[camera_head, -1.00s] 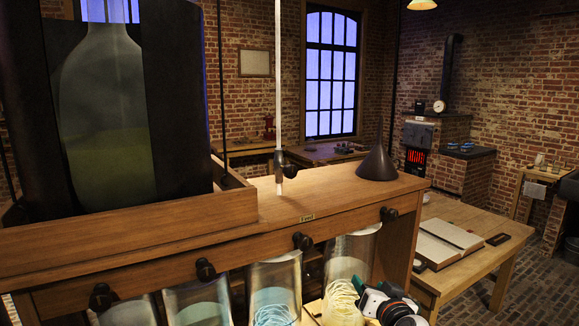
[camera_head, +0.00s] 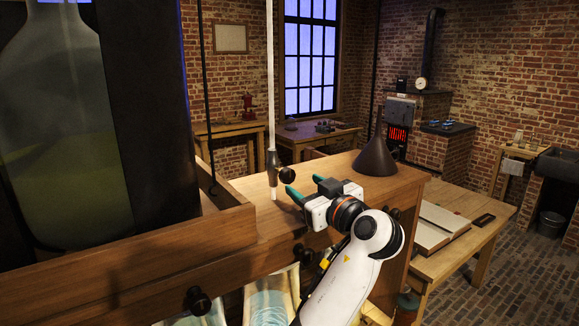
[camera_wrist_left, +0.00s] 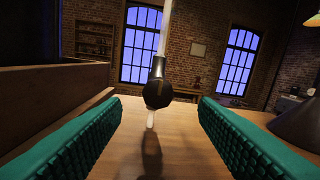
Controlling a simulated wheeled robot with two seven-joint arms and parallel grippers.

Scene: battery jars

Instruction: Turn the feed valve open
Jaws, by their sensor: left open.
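The feed valve (camera_head: 273,168) is a dark fitting on a pale vertical tube, with a round black knob (camera_head: 286,174) on its side. It stands over the wooden shelf top. My left gripper (camera_head: 290,195) is open and empty, just to the right of the valve and pointing at it. In the left wrist view the knob (camera_wrist_left: 158,92) sits centred beyond the two green finger pads, apart from them. The small Feed label seen earlier on the shelf front is hidden by my arm. My right gripper is not in view.
A dark cone (camera_head: 375,158) stands on the shelf top (camera_head: 335,165) right of the gripper. A large glass bottle (camera_head: 60,120) in a dark housing stands at left behind a wooden rim. Black knobs (camera_head: 197,300) line the shelf front, above glass jars (camera_head: 270,298).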

